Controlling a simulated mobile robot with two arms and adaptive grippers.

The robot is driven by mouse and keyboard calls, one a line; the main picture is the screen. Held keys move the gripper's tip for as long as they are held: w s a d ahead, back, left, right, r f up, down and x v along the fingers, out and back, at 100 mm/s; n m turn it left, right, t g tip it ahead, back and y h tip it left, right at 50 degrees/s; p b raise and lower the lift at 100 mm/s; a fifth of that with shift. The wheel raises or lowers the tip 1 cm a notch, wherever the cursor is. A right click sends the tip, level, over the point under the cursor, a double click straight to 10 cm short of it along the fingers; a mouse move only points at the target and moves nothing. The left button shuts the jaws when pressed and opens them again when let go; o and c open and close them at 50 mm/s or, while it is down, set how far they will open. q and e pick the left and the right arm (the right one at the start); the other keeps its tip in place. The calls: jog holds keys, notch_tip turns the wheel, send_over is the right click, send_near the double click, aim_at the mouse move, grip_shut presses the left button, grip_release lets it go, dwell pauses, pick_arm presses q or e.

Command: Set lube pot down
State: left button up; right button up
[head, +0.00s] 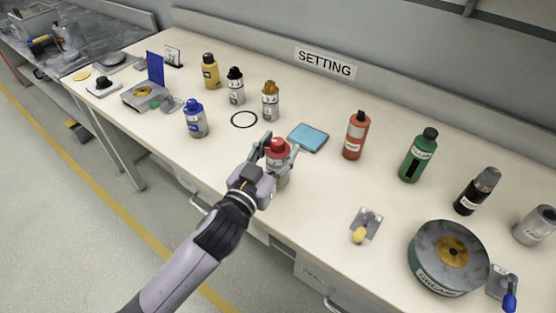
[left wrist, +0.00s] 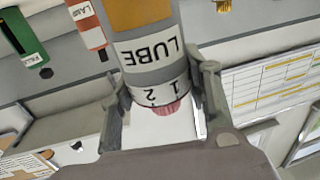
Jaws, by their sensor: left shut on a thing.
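The lube pot (head: 280,178) is a grey pot with a red cap, upright over the front part of the bench, left of the orange bottle. In the left wrist view the lube pot (left wrist: 150,55) appears upside down, with LUBE lettering, an orange band and the digits 1 and 2. My left gripper (head: 277,152) has a finger on each side of it near the cap and is shut on it. It also shows in the left wrist view (left wrist: 160,92). I cannot tell whether the pot's base touches the bench. My right gripper is not in view.
On the bench (head: 310,195) are a blue pad (head: 308,137), a thin black ring (head: 244,119), a blue-capped pot (head: 195,119), an orange bottle (head: 355,136), a green bottle (head: 418,156) and a round grease tin (head: 448,258).

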aim_at(272, 169)
pick_arm(q)
jog(key=shift+f, duration=1.5)
jog(key=shift+f+b, duration=0.15)
jog(key=shift+b, duration=0.2)
jog(key=o, duration=1.3)
jog(key=v, duration=1.2)
jog(key=shift+p, duration=0.35)
